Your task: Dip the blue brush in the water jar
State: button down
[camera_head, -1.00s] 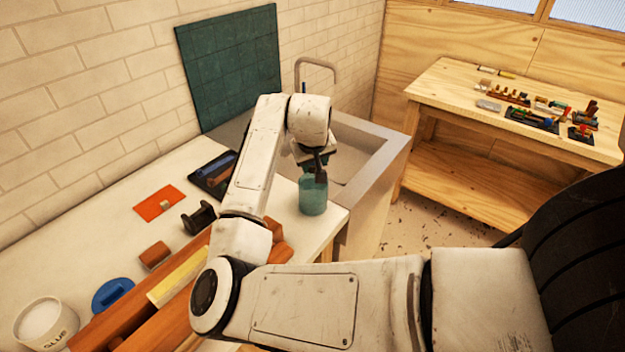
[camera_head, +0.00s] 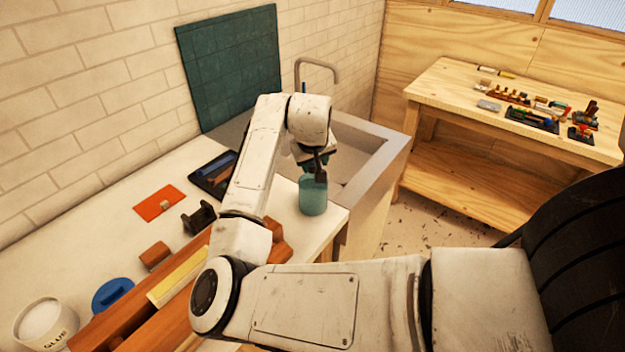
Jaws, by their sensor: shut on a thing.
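The water jar (camera_head: 312,199) is a teal, see-through cylinder near the right end of the white worktop, beside the sink. My gripper (camera_head: 318,168) is right above the jar's mouth, pointing down, with its dark fingers at the rim. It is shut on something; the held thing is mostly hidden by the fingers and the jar.
The sink (camera_head: 365,165) with its tap (camera_head: 318,64) lies behind the jar. A dark tray (camera_head: 205,180), a black spool-like holder (camera_head: 199,217), an orange mat (camera_head: 158,204), a blue disc (camera_head: 112,294) and a glue tub (camera_head: 45,325) are on the worktop. A wooden bench (camera_head: 450,95) stands at right.

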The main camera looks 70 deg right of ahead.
jog(key=shift+r, duration=2)
jog(key=shift+a, duration=0.1)
